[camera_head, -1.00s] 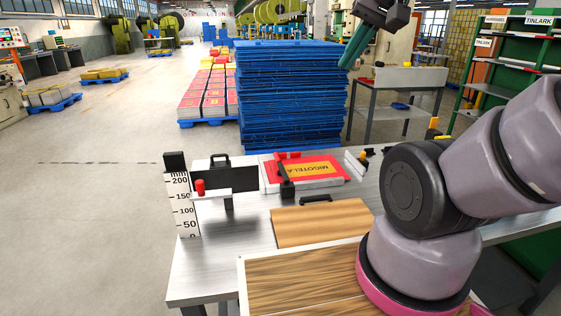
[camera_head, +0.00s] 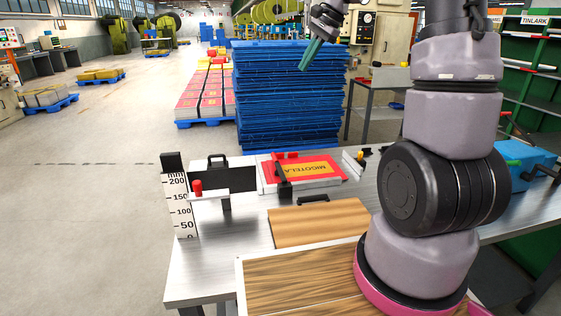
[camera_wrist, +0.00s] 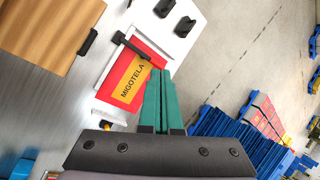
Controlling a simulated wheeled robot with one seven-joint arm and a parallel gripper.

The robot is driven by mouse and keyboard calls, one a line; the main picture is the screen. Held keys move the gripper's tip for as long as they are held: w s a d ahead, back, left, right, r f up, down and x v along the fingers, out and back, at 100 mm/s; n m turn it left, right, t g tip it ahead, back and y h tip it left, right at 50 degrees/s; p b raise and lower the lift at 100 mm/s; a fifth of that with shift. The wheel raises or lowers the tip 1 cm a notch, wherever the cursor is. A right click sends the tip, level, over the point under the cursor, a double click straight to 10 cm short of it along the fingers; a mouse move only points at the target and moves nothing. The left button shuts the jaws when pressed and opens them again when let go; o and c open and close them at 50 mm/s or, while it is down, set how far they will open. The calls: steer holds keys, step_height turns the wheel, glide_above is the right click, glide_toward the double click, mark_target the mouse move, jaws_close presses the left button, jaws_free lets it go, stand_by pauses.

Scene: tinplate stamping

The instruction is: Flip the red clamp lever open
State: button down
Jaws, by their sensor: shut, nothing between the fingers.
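The clamp on the work table has a black arm (camera_head: 284,181) lying over the near left part of a red and yellow MIGOTELA sheet (camera_head: 318,169). Red parts (camera_head: 287,155) show at the sheet's far edge; I cannot tell for sure which is the lever. In the wrist view the black clamp arm (camera_wrist: 131,45) crosses the sheet's edge, and the sheet (camera_wrist: 130,85) lies left of my fingers. My gripper (camera_head: 304,67) has teal fingers, shut and empty, high above the table and apart from the clamp. Its fingertips (camera_wrist: 158,72) overlap the sheet's edge in the wrist view.
A wooden board (camera_head: 320,222) with a black handle lies in front of the sheet. A height scale (camera_head: 180,205) and a stand with a red knob (camera_head: 197,187) are at left. Blue stacked pallets (camera_head: 290,100) stand behind the table. A blue box (camera_head: 527,157) is at right.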

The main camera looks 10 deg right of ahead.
steer(key=w+d+f+m+g+y, duration=0.2)
steer(key=w+f+m, duration=0.2)
steer(key=w+f, duration=1.05)
steer(key=w+f+m+g+y, duration=0.1)
steer(key=w+f+m, duration=0.2)
steer(key=f, duration=1.6)
steer(key=shift+d+f, duration=0.2)
steer(key=shift+f, duration=0.1)
steer(key=shift+w, duration=0.1)
steer(key=x, duration=1)
steer(key=shift+a+r, duration=0.1)
steer(key=shift+r, duration=0.1)
